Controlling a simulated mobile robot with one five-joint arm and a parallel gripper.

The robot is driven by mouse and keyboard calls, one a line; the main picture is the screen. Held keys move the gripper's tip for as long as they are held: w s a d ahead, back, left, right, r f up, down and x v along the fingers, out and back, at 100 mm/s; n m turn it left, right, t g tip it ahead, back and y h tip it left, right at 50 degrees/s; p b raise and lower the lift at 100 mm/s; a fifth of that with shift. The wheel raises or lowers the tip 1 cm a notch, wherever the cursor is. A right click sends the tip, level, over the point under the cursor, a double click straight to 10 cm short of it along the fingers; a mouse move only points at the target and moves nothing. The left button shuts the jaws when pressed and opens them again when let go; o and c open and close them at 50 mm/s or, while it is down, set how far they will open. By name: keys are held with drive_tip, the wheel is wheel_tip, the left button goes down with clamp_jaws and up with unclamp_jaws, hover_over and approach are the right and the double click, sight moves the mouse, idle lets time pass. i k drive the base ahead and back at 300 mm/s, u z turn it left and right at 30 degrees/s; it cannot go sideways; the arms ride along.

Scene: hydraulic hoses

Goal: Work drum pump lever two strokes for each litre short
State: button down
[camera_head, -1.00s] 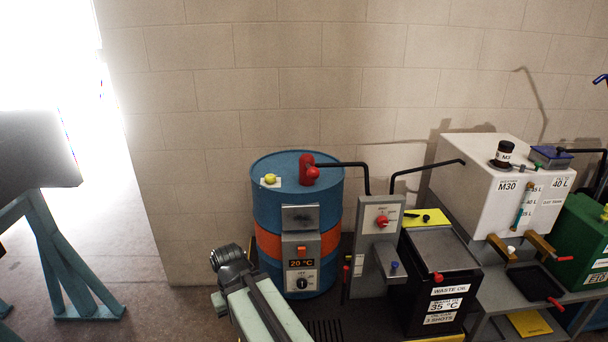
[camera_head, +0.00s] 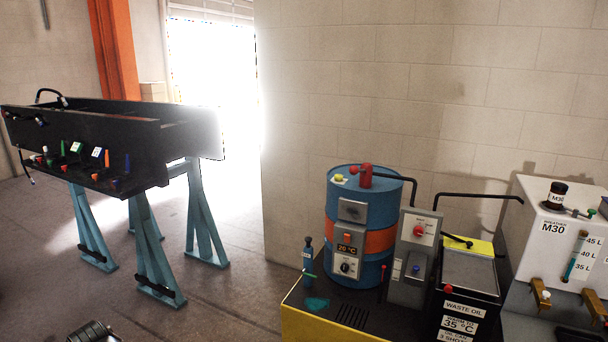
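A blue drum (camera_head: 342,213) with an orange band stands right of the picture's middle. A red pump head (camera_head: 366,176) sits on its lid, with a black pipe running right. A thin upright rod with a red tip (camera_head: 383,270) stands beside the drum; I cannot tell whether it is the pump lever. A dark part of my arm shows at the bottom left; my gripper's fingers are not visible.
A grey panel (camera_head: 410,255) and a black waste oil bin (camera_head: 466,312) stand right of the drum. A yellow-edged platform (camera_head: 311,325) lies in front. A black bench (camera_head: 90,140) on teal trestles stands left. The floor (camera_head: 225,298) between is open.

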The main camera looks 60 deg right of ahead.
sight(353, 170)
drive_tip(key=z, duration=0.5)
drive_tip(key=i, duration=0.9)
drive_tip(key=u, duration=0.55)
drive_tip(key=k, duration=0.8)
drive_tip(key=z, duration=0.15)
drive_tip(key=i, duration=0.95)
drive_tip(key=u, duration=0.05)
